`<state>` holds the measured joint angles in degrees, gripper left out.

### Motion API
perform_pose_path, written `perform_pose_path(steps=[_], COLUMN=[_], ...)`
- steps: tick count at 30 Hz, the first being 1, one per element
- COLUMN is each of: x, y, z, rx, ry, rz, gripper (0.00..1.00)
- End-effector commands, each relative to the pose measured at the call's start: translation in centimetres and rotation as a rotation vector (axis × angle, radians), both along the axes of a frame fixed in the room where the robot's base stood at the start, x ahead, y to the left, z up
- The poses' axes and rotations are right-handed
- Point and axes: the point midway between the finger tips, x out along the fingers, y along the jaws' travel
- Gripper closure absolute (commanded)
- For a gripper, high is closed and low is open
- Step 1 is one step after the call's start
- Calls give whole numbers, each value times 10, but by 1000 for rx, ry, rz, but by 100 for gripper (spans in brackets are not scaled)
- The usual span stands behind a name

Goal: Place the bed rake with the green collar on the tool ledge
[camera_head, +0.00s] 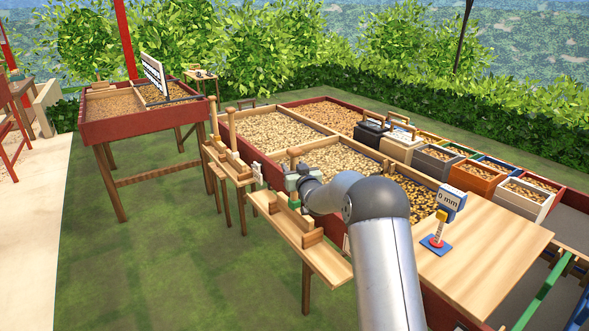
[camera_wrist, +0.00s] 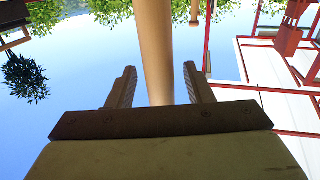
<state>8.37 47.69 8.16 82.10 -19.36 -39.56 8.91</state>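The rake with the green collar (camera_head: 294,203) stands upright at the near wooden ledge (camera_head: 325,265); its handle top (camera_head: 294,154) shows above my gripper. Wooden blocks (camera_head: 312,236) sit on the ledge around its lower end, and I cannot tell whether its head rests on the ledge. My gripper (camera_head: 297,180) is at the handle, above the collar. In the wrist view the handle (camera_wrist: 155,55) runs between the two fingers (camera_wrist: 160,88), with a narrow gap showing on each side. The fingers look open. The rake's head is not clear in the wrist view.
Another ledge with upright wooden handles (camera_head: 231,125) stands to the left. The large bean bed (camera_head: 270,135) lies behind. A plain wooden board (camera_head: 490,245) with a gauge marked "0 mm" (camera_head: 451,198) is at right. Several bean boxes (camera_head: 477,180) line the far right.

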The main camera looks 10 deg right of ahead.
Motion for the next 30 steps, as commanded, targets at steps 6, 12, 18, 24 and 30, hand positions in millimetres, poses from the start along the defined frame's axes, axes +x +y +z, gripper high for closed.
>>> perform_pose_path(steps=[6,12,18,24,30], x=[0,-16,-60,-98,-116], y=[0,-4,-11,-17,-20], z=[1,2,2,2,3], rx=[0,0,0,0,0], ry=[0,1,0,0,0], rz=[0,-1,-1,-1,0], gripper=[53,53,53,53,53])
